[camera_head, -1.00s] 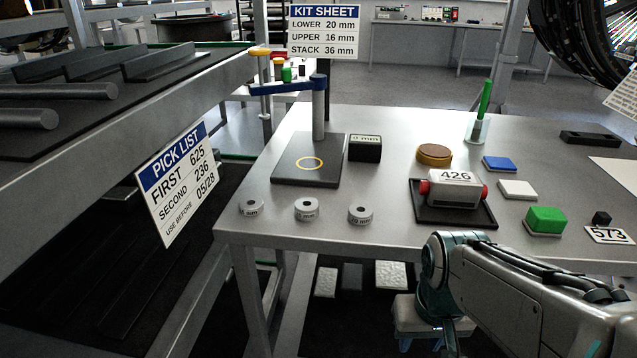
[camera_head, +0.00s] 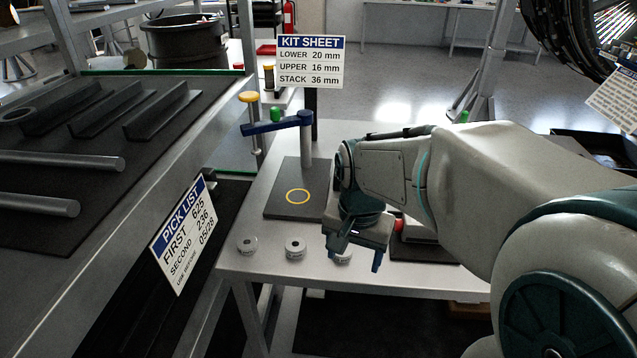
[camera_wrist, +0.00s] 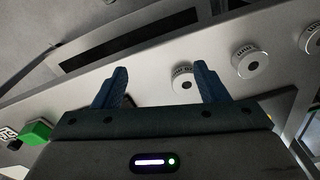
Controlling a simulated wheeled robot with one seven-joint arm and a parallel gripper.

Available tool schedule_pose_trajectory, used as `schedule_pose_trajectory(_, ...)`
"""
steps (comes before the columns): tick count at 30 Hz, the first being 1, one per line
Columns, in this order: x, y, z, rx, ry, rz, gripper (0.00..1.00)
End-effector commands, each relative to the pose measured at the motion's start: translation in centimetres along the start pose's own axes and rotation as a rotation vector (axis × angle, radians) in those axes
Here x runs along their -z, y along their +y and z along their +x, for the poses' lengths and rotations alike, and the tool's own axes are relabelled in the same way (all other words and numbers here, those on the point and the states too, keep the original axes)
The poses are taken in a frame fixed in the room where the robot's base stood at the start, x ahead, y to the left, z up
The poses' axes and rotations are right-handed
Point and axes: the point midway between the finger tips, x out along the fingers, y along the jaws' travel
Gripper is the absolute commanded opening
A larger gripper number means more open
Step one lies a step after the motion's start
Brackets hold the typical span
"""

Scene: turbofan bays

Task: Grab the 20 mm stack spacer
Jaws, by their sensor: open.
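Three light grey round spacers with centre holes stand in a row along the table's front edge: a left one (camera_head: 246,244), a middle one (camera_head: 295,249) and a right one (camera_head: 343,257). Their mm labels are too small to read surely now. My gripper (camera_head: 357,256) is open and empty, over the front edge by the right spacer, partly covering it. In the wrist view, my gripper's blue fingers (camera_wrist: 160,70) are apart, with the right spacer (camera_wrist: 183,80) beyond them, between the tips and closer to the right finger. The middle spacer (camera_wrist: 250,62) lies outside that finger.
A dark plate with a yellow ring (camera_head: 285,204) and a post with a blue arm (camera_head: 278,126) stand behind the spacers. The kit sheet (camera_head: 310,62) reads lower 20, upper 16, stack 36 mm. A shelf (camera_head: 130,150) with a pick list (camera_head: 184,236) borders the left.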

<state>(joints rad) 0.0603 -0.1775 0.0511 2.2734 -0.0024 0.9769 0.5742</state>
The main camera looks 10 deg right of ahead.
Motion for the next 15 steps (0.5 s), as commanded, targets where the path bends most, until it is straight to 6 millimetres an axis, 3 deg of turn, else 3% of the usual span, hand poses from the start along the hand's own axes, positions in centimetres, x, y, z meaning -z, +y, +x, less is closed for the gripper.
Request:
schedule_pose_trajectory(1, 1.3, -0.7, -2.9, -0.009, -0.012, 0.089, 0.67)
schedule_pose_trajectory(6, 4.6, -2.4, -6.5, -0.028, -0.035, 0.376, 0.67)
schedule_pose_trajectory(10, 6.2, -3.3, -7.9, -0.039, -0.046, 0.527, 0.67)
schedule_pose_trajectory(15, 7.2, -3.8, -8.2, -0.048, -0.054, 0.620, 0.67)
